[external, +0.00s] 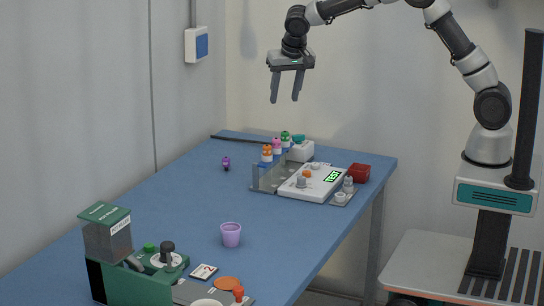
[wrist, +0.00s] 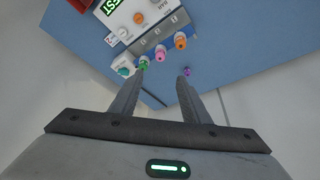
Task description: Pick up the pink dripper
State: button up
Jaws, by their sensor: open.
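The pink dripper (external: 277,146) stands upright in a rack at the far end of the blue table, between the orange dripper (external: 267,153) and the green dripper (external: 285,138). In the wrist view the pink dripper (wrist: 160,53) shows just beyond the gap between my fingertips. My gripper (external: 285,100) is open and empty, pointing down, well above the rack. In the wrist view my gripper (wrist: 162,76) has its two fingers spread. The lower parts of the drippers are hidden by the rack in the external view.
A purple dripper (external: 226,163) stands apart, left of the rack. A white instrument (external: 305,190) with a green display and a red box (external: 359,173) lie right of the rack. A purple cup (external: 231,234) and a green machine (external: 140,275) are nearer.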

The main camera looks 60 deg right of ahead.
aim_at(276, 139)
jog(key=p+x, duration=0.1)
jog(key=x, duration=1.5)
jog(key=shift+f+p, duration=0.25)
jog(key=shift+p, duration=0.15)
grip_shut()
